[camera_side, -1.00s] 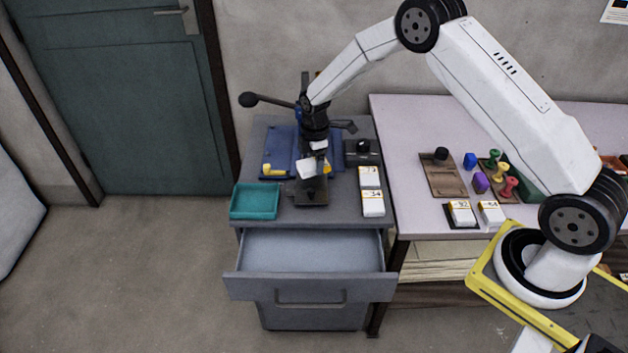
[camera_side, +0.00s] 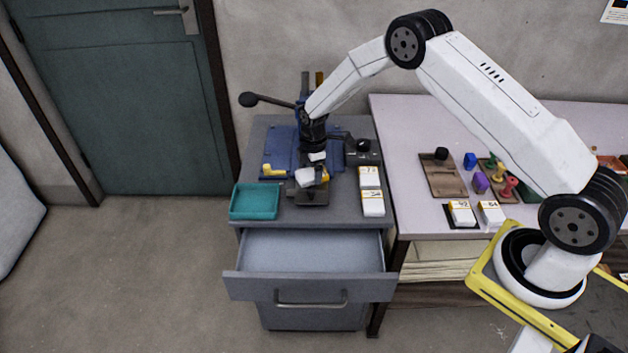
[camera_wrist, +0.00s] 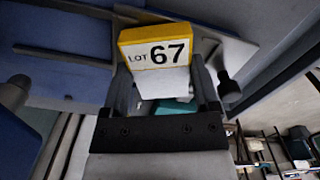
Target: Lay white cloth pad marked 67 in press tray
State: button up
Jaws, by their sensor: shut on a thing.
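The white cloth pad (camera_side: 304,177) has a yellow-edged label reading LOT 67, clear in the wrist view (camera_wrist: 157,53). My gripper (camera_side: 314,163) is shut on the pad, with one finger on each side of it in the wrist view (camera_wrist: 162,84). The pad is tilted and sits over the dark press tray (camera_side: 313,200) in front of the blue press. I cannot tell whether the pad touches the tray. My gripper and the pad hide the back of the tray.
A teal bin (camera_side: 255,202) stands left of the tray. Other white pads (camera_side: 371,203) stand close on the right. The blue press (camera_side: 281,143) with its lever is behind. An open drawer (camera_side: 310,252) juts out below. More pads and stamps lie on the right table.

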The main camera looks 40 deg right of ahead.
jog(key=shift+f, duration=0.1)
jog(key=o, duration=1.1)
notch_tip(320, 180, up, 12)
jog(key=shift+r, duration=0.15)
dwell(0.5)
jog(key=s+a+r+m+t, duration=0.1)
jog(key=s+m, duration=0.3)
jog(key=s, duration=0.4)
jog(key=s+a+r+m, duration=0.2)
jog(key=s+m, duration=0.3)
jog(key=s, duration=0.4)
jog(key=s+a+r+m+t, duration=0.1)
jog(key=s+m, duration=0.3)
jog(key=s, duration=0.4)
jog(key=shift+s+a+r+m+t, duration=0.2)
jog(key=shift+r+m+t, duration=0.1)
jog(key=shift+r, duration=0.45)
